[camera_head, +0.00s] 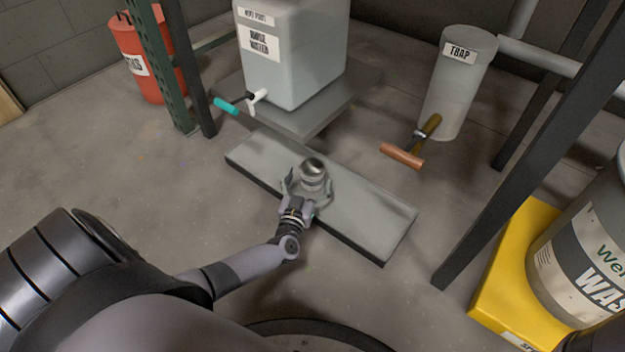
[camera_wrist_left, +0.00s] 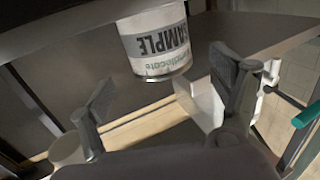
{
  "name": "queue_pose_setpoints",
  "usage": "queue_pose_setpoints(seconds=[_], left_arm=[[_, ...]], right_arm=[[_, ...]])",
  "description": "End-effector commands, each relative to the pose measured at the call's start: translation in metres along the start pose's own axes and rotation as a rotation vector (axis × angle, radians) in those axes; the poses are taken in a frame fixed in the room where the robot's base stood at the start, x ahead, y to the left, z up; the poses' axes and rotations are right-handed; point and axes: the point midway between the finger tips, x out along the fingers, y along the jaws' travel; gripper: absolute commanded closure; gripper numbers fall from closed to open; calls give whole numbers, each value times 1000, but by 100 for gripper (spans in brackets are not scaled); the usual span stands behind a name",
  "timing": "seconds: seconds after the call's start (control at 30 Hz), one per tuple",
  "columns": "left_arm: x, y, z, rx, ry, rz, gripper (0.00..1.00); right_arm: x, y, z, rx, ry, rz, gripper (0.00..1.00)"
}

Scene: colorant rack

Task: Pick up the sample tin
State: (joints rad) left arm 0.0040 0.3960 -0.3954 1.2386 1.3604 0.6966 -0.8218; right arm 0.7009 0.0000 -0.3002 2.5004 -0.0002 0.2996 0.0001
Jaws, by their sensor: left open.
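The sample tin (camera_head: 313,171) is a small metallic tin with a shiny rounded top, at the middle of a low grey plank-like platform (camera_head: 368,216) in the head view. In the left wrist view the tin (camera_wrist_left: 156,42) has a white and grey label reading SAMPLE, which appears upside down. My left gripper (camera_head: 307,188) is open at the near side of the tin, its fingers spread to either side. In the left wrist view the gripper (camera_wrist_left: 165,105) has a clear gap between its fingers, with the tin ahead; contact is not visible. My right gripper is not in view.
A white container (camera_head: 290,70) with a teal-handled tap stands on a dark stand behind the platform. A grey TRAP vessel (camera_head: 455,90) with an orange handle is at right. Dark posts, a red drum (camera_head: 150,60) and a waste drum on a yellow base (camera_head: 510,270) flank the area.

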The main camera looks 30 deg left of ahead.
Motion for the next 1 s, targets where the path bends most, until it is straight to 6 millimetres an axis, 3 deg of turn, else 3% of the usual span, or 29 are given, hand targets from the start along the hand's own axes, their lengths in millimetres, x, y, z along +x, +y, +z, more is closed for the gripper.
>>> queue_pose_setpoints(seconds=[0.3,0.67,1.0], left_arm=[[39,-2,3,-1,5,0,16],[50,-2,-1,0,0,0,16],[50,-2,0,0,0,0,38]], right_arm=[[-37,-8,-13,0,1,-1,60],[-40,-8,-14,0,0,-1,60],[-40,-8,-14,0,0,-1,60]])
